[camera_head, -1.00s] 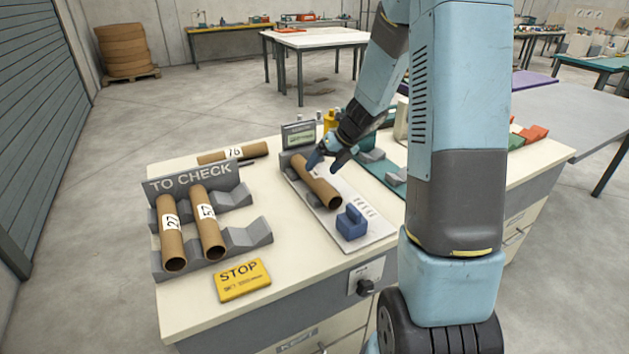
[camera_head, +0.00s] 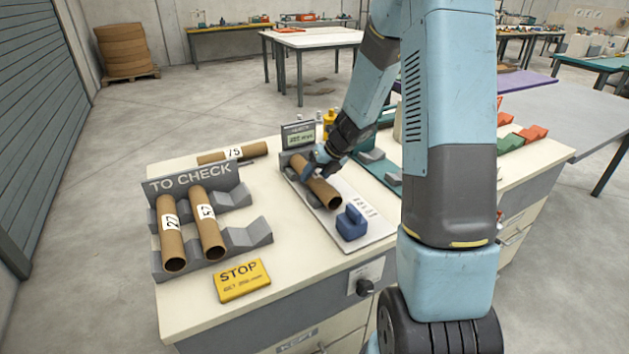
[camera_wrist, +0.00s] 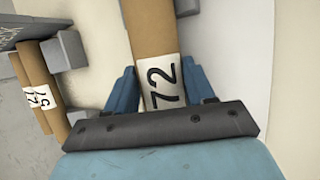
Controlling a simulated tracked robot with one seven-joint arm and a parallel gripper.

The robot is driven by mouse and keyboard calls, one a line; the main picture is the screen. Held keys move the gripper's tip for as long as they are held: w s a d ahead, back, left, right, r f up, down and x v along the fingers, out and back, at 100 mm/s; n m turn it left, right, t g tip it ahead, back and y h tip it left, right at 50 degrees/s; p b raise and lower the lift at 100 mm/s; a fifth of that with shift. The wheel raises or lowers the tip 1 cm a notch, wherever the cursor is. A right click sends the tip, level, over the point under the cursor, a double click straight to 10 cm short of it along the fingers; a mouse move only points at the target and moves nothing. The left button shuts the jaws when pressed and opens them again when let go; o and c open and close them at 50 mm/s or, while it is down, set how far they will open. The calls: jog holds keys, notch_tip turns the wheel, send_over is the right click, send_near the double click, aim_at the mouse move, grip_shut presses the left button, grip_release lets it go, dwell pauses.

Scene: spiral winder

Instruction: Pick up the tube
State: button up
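A brown cardboard tube (camera_head: 324,193) lies tilted in the picture on the grey measuring stand (camera_head: 365,220) at the middle of the bench. In the wrist view the tube (camera_wrist: 153,30) bears a white label reading 72. My gripper (camera_head: 318,168) is down at the tube's far part, with its blue fingers (camera_wrist: 160,85) on either side of the tube by the label. The fingers look very close to its sides; whether they press on it I cannot tell. The fingertips' lower ends are hidden.
A TO CHECK rack (camera_head: 262,236) left of the stand holds tubes 27 (camera_head: 172,240) and 57 (camera_head: 209,230). Another tube (camera_head: 225,156) lies behind it. A yellow STOP sign (camera_head: 241,280) is at the front. A blue block (camera_head: 351,224) stands close to the tube's near end.

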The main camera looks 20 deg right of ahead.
jog(key=c, duration=0.5)
jog(key=shift+d, duration=0.1)
